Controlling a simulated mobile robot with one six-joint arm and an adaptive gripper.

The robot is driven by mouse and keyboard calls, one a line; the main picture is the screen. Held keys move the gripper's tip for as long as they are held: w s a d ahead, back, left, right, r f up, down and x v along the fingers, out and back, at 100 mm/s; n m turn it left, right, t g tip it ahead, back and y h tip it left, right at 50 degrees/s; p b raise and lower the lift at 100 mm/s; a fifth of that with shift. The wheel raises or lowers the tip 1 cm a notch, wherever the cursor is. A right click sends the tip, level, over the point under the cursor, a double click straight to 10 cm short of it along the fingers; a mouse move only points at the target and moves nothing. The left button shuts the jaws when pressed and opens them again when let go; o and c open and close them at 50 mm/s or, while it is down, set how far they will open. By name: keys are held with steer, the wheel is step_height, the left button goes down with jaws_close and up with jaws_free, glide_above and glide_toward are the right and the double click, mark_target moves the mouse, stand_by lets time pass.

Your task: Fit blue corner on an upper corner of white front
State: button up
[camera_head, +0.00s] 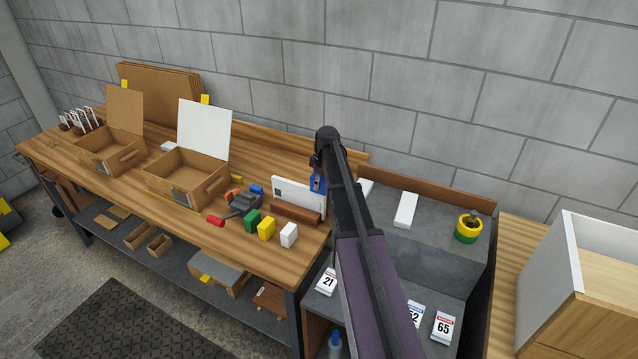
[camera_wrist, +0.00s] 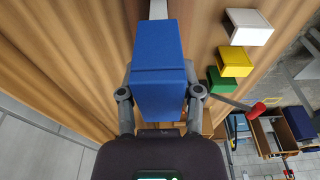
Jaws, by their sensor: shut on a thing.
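The white front (camera_head: 290,191) is a thin white panel standing upright in a brown wooden holder (camera_head: 296,213) at the bench's right end. My gripper (camera_wrist: 160,95) is shut on the blue corner (camera_wrist: 160,65), one finger on each side. In the head view the blue corner (camera_head: 318,184) is at the panel's upper right corner, partly hidden by my arm. In the wrist view the white front's edge (camera_wrist: 158,10) lines up with the blue block's far end. I cannot tell whether the corner is seated on the panel or only close to it.
Green (camera_head: 252,220), yellow (camera_head: 266,228) and white (camera_head: 289,235) blocks stand in front of the holder. A red-handled tool (camera_head: 217,221) lies to their left. Two open cardboard boxes stand further left. A grey shelf unit (camera_head: 440,215) is right of the bench.

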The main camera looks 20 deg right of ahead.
mark_target(319, 193)
steer(key=shift+f+b, duration=2.3)
steer(key=shift+f, duration=0.15)
steer(key=shift+f+b, duration=0.3)
steer(key=o, duration=1)
steer(key=shift+r, duration=0.2)
step_height(319, 193, up, 12)
steer(key=p, duration=1.2)
steer(key=shift+f, duration=0.2)
steer(key=s+a+f+m+b, duration=0.2)
steer(key=s+a+f+b, duration=0.1)
steer(key=s+a, duration=0.4)
steer(key=s+a+f+m+g+b, duration=0.1)
steer(key=s+a+f+m+b, duration=0.1)
steer(key=s+a, duration=0.5)
steer(key=s+a+f+m+h+b, duration=0.1)
steer(key=s+a+f+m+b, duration=0.2)
steer(key=s+a, duration=0.5)
steer(key=shift+s+f+m+b, duration=0.15)
steer(key=shift+s+f+b, duration=0.1)
steer(key=shift+s, duration=0.8)
steer(key=shift+s+f+m+b, duration=0.1)
steer(key=shift+s+f+m, duration=0.1)
steer(key=shift+s, duration=0.8)
